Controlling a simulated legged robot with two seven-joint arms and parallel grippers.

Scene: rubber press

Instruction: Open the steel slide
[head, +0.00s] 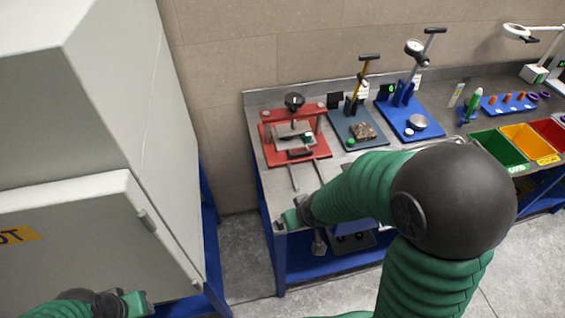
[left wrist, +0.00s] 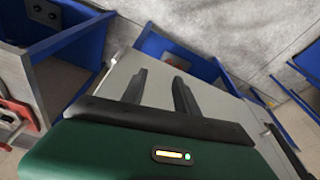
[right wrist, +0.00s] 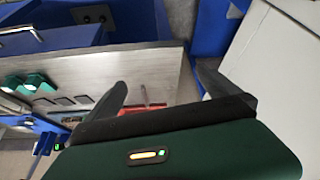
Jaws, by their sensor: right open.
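The red press (head: 268,149) stands at the left end of the steel-topped bench, with a black knob (head: 294,101) on top. A steel slide plate (head: 290,133) sits inside its frame, with a dark handle (head: 299,154) at the front. Two thin rails (head: 293,177) reach toward the bench's front edge. My right gripper (head: 284,221) is near that edge, apart from the press; its spread, empty fingers show in the right wrist view (right wrist: 160,92), with part of the press beyond. My left gripper (head: 143,303) is by the white cabinet; its fingers are apart and empty (left wrist: 160,88).
A white cabinet (head: 80,215) fills the left side. Right of the press stand a dark-based lever device (head: 345,128) and a blue-based gauge stand (head: 400,120). Green (head: 498,148), yellow and red bins lie farther right. My right arm hides part of the bench.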

